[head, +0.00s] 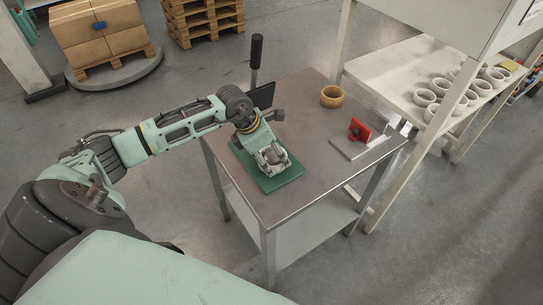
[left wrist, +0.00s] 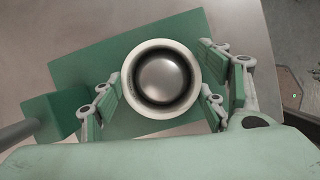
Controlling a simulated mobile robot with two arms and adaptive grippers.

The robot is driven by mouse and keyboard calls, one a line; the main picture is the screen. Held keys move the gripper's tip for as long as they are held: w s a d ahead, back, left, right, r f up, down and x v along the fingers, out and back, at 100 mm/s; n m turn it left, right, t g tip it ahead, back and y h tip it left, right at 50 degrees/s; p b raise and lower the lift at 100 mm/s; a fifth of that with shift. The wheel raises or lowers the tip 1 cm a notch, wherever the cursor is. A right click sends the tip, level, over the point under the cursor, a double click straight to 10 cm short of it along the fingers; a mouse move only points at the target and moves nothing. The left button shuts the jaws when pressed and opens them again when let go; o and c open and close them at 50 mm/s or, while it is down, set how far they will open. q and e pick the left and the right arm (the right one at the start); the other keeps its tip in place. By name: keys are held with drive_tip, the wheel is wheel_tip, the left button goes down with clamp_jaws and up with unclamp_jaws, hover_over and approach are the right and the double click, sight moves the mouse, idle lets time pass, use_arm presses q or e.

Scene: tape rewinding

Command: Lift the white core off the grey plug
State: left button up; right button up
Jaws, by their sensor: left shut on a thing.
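The white core (left wrist: 163,43) is a pale ring seen from above in the left wrist view. The round grey plug (left wrist: 162,77) shows inside its opening, with a dark gap around it. The core is around the plug from this angle; I cannot tell its height on it. My left gripper (head: 272,157) is low over the green base plate (head: 284,181) on the table. In the left wrist view its fingers (left wrist: 162,88) flank the core and are shut on it. The gripper mostly hides core and plug in the head view. My right gripper is not in view.
On the grey table (head: 310,197) stand a tan tape roll (head: 332,96) and a red piece (head: 359,129) on a metal plate. A dark upright handle (head: 256,53) rises behind my gripper. A side shelf (head: 400,72) holds several white rings. The table's front is clear.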

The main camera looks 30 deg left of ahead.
use_arm(q)
drive_tip(key=r, duration=0.1)
drive_tip(key=r+b, duration=0.1)
drive_tip(key=r, duration=0.2)
drive_tip(key=shift+s+d+b, duration=0.15)
drive_tip(key=shift+s+b, duration=0.2)
drive_tip(key=shift+b, duration=0.05)
drive_tip(key=s+d+r+b, duration=0.3)
drive_tip(key=s+r, duration=0.3)
drive_tip(key=s, duration=0.4)
drive_tip(key=shift+d+r, duration=0.35)
drive_tip(key=shift+d, duration=0.2)
drive_tip(key=shift+s, duration=0.1)
